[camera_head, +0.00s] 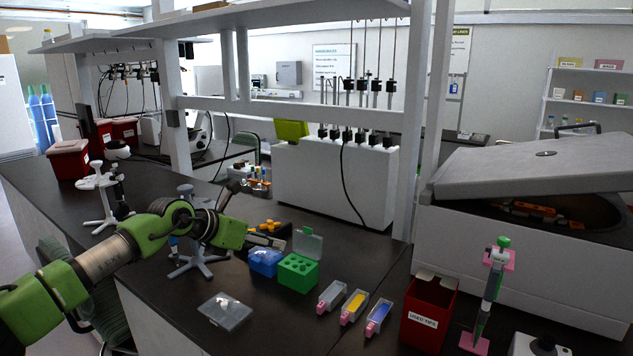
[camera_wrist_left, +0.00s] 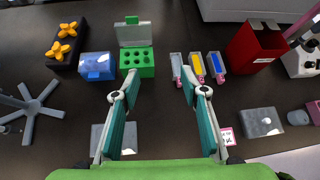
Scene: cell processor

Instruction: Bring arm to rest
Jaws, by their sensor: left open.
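My left arm comes in from the left in the head view, over the dark bench. My left gripper (camera_head: 266,238) is above the bench, behind the blue box in that view, and its fingers show only partly there. In the left wrist view the two fingers of my left gripper (camera_wrist_left: 160,82) are spread apart, with nothing between them but bare bench. My right gripper is in neither view.
The blue box (camera_head: 265,262), green rack (camera_head: 298,274), clear flat case (camera_head: 225,312) and several small tubs (camera_head: 353,307) are nearby. A red bin (camera_head: 429,311), pipette stand (camera_head: 488,300) and large centrifuge (camera_head: 520,245) are right. A shelf post (camera_head: 408,150) rises behind.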

